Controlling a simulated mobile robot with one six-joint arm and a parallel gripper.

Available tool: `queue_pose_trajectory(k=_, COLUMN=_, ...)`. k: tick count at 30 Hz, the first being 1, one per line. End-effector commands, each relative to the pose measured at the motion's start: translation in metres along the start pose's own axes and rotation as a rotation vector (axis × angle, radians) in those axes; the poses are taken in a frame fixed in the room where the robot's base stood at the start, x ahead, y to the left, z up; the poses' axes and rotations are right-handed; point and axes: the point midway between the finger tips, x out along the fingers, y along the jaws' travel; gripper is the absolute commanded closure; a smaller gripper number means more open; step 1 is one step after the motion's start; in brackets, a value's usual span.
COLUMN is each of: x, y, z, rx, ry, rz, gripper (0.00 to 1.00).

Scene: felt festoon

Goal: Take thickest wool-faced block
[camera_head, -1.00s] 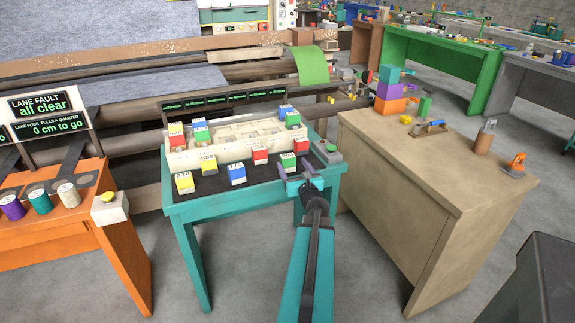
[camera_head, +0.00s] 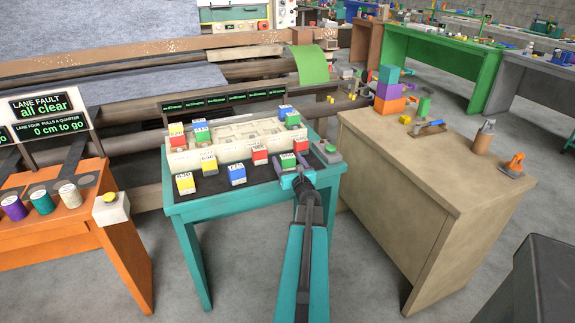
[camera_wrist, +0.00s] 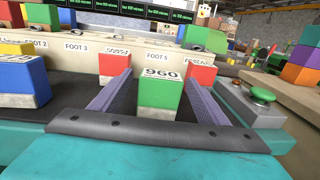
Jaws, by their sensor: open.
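My gripper (camera_wrist: 159,84) is open. In the wrist view its two purple-grey fingers stand left and right of a green block (camera_wrist: 160,93) with a pale top marked 960, with a gap on each side. In the head view my gripper (camera_head: 294,180) is just in front of that green block (camera_head: 288,162), at the front right of the teal table. Other pale-topped blocks on the dark mat are yellow (camera_head: 185,184), another yellow (camera_head: 209,168), blue (camera_head: 237,175) and red (camera_head: 260,156). A red block (camera_head: 301,145) is behind the green one. Most labels are too small to read.
A cream tray with foot labels (camera_head: 235,141) runs along the back of the teal table (camera_head: 240,203), with stacked blocks at its left. A green button box (camera_wrist: 255,104) is close to the right. A tan bench (camera_head: 430,170) stands further right.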

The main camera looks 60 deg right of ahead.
Motion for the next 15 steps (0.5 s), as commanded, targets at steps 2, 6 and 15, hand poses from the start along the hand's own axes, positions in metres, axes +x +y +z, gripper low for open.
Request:
queue_pose_trajectory(k=2, x=-0.0001, y=0.0000, z=0.0000, rx=0.000, ry=0.000, rz=0.000, gripper=0.31)
queue_pose_trajectory(k=6, x=-0.0001, y=0.0000, z=0.0001, rx=0.000, ry=0.000, rz=0.000, gripper=0.31)
queue_pose_trajectory(k=15, x=-0.0002, y=0.0001, z=0.0001, rx=0.000, ry=0.000, rz=0.000, gripper=0.55)
